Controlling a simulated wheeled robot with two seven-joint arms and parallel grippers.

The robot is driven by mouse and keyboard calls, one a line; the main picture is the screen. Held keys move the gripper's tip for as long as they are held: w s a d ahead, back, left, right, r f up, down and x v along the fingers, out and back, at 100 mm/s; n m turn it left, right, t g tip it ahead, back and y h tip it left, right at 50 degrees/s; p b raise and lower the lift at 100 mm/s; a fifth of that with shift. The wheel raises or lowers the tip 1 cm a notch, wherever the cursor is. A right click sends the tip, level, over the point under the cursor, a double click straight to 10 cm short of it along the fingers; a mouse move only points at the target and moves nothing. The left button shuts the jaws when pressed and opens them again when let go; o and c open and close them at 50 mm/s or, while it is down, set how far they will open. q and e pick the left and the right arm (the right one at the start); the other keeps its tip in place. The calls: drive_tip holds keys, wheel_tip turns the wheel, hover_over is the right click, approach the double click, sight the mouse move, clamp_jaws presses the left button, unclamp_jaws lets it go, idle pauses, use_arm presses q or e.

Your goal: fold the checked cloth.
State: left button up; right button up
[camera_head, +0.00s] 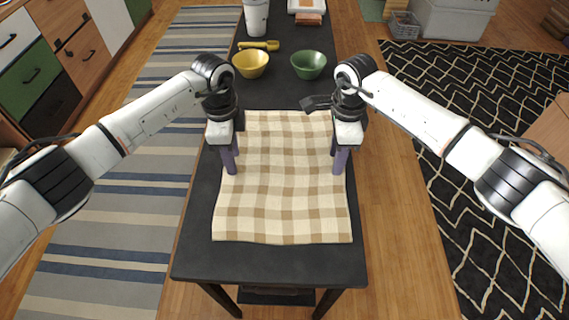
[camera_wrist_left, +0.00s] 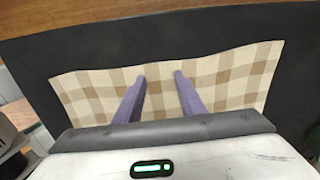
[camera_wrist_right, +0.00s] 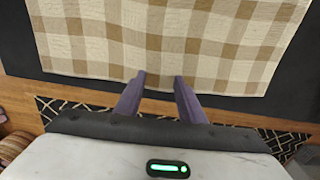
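The beige and white checked cloth (camera_head: 285,195) lies spread out, slightly rippled, on the dark table (camera_head: 270,265). It also shows in the left wrist view (camera_wrist_left: 225,80) and the right wrist view (camera_wrist_right: 215,40). My left gripper (camera_head: 230,168) points down at the cloth's left side, its purple fingers apart with nothing seen between them. My right gripper (camera_head: 339,168) points down at the right side, also with fingers apart; in the right wrist view its tips overlap the cloth's edge. I cannot tell whether either gripper touches the cloth. The arms hide parts of its side edges.
A yellow bowl (camera_head: 251,65), a green bowl (camera_head: 309,66), a yellow scoop (camera_head: 259,45) and a white cup (camera_head: 256,17) stand beyond the cloth. The table's front strip is bare. A striped rug (camera_head: 120,230) and a black patterned rug (camera_head: 465,90) flank the table.

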use_arm(q)
drive_tip(key=shift+f, duration=0.2)
use_arm(e)
drive_tip(key=shift+f, duration=0.2)
use_arm(q)
drive_tip(key=shift+c, duration=0.4)
use_arm(e)
drive_tip(key=shift+c, duration=0.4)
use_arm(q)
clamp_jaws()
use_arm(e)
drive_tip(key=shift+s, duration=0.1)
clamp_jaws()
use_arm(q)
drive_tip(key=shift+f, duration=0.1)
use_arm(e)
drive_tip(key=shift+r, duration=0.15)
